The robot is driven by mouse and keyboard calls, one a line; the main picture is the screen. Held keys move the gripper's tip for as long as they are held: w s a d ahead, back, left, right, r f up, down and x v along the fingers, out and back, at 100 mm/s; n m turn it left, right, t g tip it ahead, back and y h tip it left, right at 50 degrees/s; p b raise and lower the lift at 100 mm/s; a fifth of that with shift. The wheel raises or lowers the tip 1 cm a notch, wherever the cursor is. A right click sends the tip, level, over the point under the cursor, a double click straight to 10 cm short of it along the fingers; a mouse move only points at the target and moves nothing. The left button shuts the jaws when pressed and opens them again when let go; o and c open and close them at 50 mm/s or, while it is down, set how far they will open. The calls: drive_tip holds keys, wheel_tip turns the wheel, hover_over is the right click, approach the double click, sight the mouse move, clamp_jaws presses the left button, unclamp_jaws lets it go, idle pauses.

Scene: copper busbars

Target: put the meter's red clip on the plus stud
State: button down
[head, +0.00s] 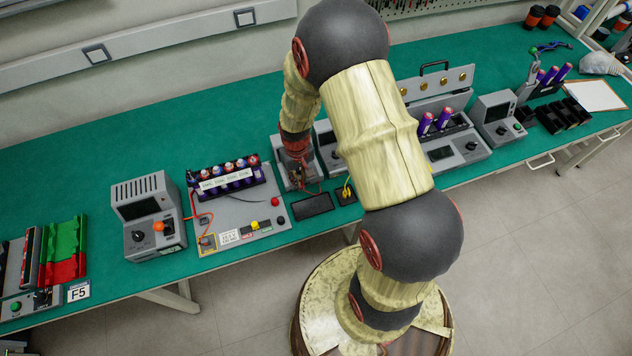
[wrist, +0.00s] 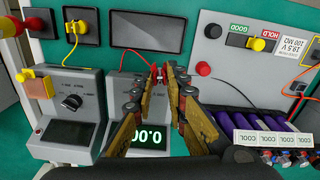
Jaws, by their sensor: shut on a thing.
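My gripper (wrist: 159,72) is shut on a small red clip (wrist: 158,76) in the wrist view, and a thin red lead curves from it to the left. The fingers hide part of the clip. The meter (wrist: 125,92), with a screen reading 0.00, is behind and below the fingers. A round red stud (wrist: 203,68) stands on the grey battery board to the right of the clip, apart from it. It also shows in the head view (head: 274,201), right of the cells. A black stud (wrist: 193,18) is near it. My gripper (head: 300,182) is small and partly unclear in the head view.
The grey board holds a row of purple cells (head: 225,187) with labels. A dark flat pad (wrist: 147,31) and a black plate with a yellow plug (wrist: 75,28) lie beside the meter. A grey instrument (head: 149,225) with an orange plug stands left of the board.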

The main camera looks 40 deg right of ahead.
drive_tip(key=shift+m, duration=0.9)
drive_tip(key=shift+w+a+r+p, duration=0.55)
drive_tip(key=shift+w+a+r, duration=0.95)
drive_tip(key=shift+w, duration=1.15)
drive_tip(key=shift+w+a+r+p, duration=0.55)
drive_tip(key=shift+w+a+r, duration=0.95)
drive_tip(key=shift+w, duration=1.1)
drive_tip(key=shift+w+a+r+p, duration=0.55)
drive_tip(key=shift+w+a+r, duration=0.9)
drive_tip(key=shift+w, duration=1.2)
drive_tip(key=shift+s+d, duration=0.1)
drive_tip(key=shift+f+b, duration=0.85)
drive_tip(key=shift+f, duration=0.55)
drive_tip(key=shift+f, duration=0.35)
drive_tip(key=c, duration=1.7)
unclamp_jaws()
drive_tip(key=shift+r, duration=0.15)
